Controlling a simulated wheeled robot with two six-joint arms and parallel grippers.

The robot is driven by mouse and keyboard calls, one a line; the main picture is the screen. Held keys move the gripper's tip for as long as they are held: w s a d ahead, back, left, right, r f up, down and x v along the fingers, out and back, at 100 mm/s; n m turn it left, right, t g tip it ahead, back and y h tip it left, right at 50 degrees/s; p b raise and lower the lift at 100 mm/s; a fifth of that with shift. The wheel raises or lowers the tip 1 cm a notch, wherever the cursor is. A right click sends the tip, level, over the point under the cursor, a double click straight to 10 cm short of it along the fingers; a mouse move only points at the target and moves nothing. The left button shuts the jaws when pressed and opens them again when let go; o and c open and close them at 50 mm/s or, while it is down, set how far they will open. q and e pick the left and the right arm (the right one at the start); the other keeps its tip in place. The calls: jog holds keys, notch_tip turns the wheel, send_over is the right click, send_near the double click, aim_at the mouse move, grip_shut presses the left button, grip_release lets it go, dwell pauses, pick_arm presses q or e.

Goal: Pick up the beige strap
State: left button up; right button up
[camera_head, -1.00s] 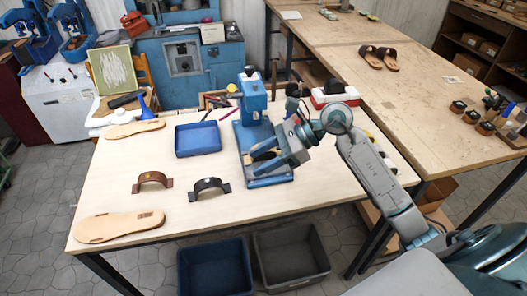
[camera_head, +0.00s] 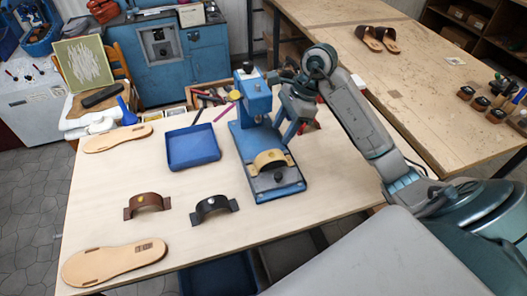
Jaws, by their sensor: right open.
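The beige strap (camera_head: 270,161) is arched and sits on the base of the blue press (camera_head: 282,189), below the press head. My right gripper (camera_head: 284,134) is open and empty, just behind and to the right of the strap, beside the press column. Its fingers point down and appear apart from the strap. My left gripper is not in view.
A brown strap (camera_head: 148,204) and a black strap (camera_head: 213,207) lie on the table (camera_head: 185,238) left of the press. An empty blue tray (camera_head: 193,148) and two tan soles, the nearer one (camera_head: 113,262) at the front left, also lie there. Tools lie behind the tray.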

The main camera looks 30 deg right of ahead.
aim_at(272, 153)
jog(key=f, duration=0.1)
jog(key=a+f+b, duration=0.1)
jog(key=a+f, duration=0.1)
jog(key=f, duration=0.1)
jog(key=shift+s, duration=0.4)
jog(key=shift+w+f+b, duration=0.15)
jog(key=shift+f+b, duration=0.15)
jog(key=shift+f, duration=0.05)
jog(key=b+x, duration=0.1)
jog(key=x, duration=0.1)
jog(key=shift+w+f+b, duration=0.15)
jog(key=shift+f+b, duration=0.2)
jog(key=shift+f, duration=0.05)
jog(key=shift+p+x, duration=0.3)
jog(key=shift+x, duration=0.45)
jog(key=shift+a+f, duration=0.1)
jog(key=shift+f, duration=0.1)
jog(key=shift+c, duration=0.7)
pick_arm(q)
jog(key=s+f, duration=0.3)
pick_arm(e)
jog(key=c, duration=0.6)
